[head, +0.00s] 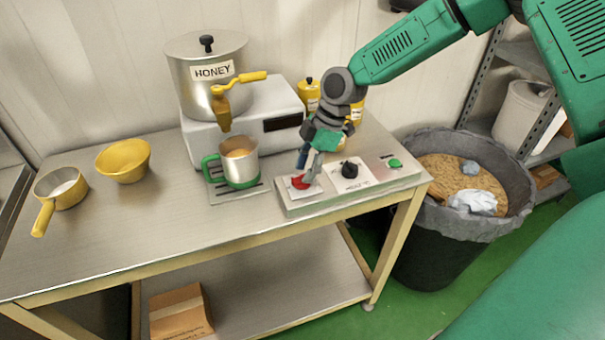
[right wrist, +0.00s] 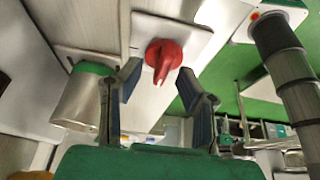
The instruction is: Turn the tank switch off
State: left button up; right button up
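A red rotary switch (head: 299,183) sits at the left end of the grey control panel (head: 330,198) on the table's front right. In the right wrist view the red switch (right wrist: 164,55) points down in the picture, its light tip toward my gripper. My right gripper (head: 308,176) is over the switch; its fingers (right wrist: 158,85) are spread, one to each side of the switch, with gaps visible. The panel also holds a black knob (head: 349,169) and a green button (head: 395,163); their labels are too small to read. My left gripper is not in view.
The metal honey tank (head: 180,80) with a yellow-handled tap stands behind the panel to the left. A green-handled metal mug (head: 238,168) stands under the tap, close to the panel. A yellow bowl (head: 123,160) and a saucepan (head: 62,188) are farther left. A dark bin (head: 430,240) stands right.

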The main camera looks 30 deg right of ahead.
jog(key=v, duration=0.9)
jog(key=shift+d+r, duration=0.25)
jog(key=shift+r, duration=0.1)
